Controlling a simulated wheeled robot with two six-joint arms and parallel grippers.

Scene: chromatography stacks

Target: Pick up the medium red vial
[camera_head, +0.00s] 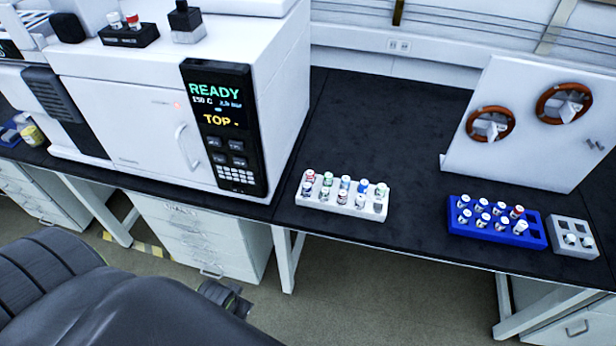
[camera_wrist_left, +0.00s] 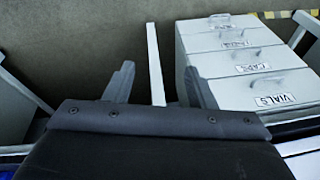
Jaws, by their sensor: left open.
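A white rack (camera_head: 342,208) near the bench's front edge holds several small vials. A few show red, such as a red-marked vial (camera_head: 310,176) at its back left and another red-marked vial (camera_head: 342,198) in its front row. A blue rack (camera_head: 497,236) to the right also holds several vials, one with a reddish cap (camera_head: 517,212). I cannot tell which is the medium red vial. My left gripper (camera_head: 226,298) is below and left of the white rack, off the bench. In the left wrist view its fingers (camera_wrist_left: 158,82) are apart and empty. My right gripper is not shown.
A large white instrument (camera_head: 130,150) stands left of the white rack, with a vial holder (camera_head: 130,38) on top. A grey rack (camera_head: 575,247) and a white panel with orange rings (camera_head: 500,160) are on the right. The black bench (camera_head: 415,215) is clear between racks. Drawers (camera_wrist_left: 235,60) stand below.

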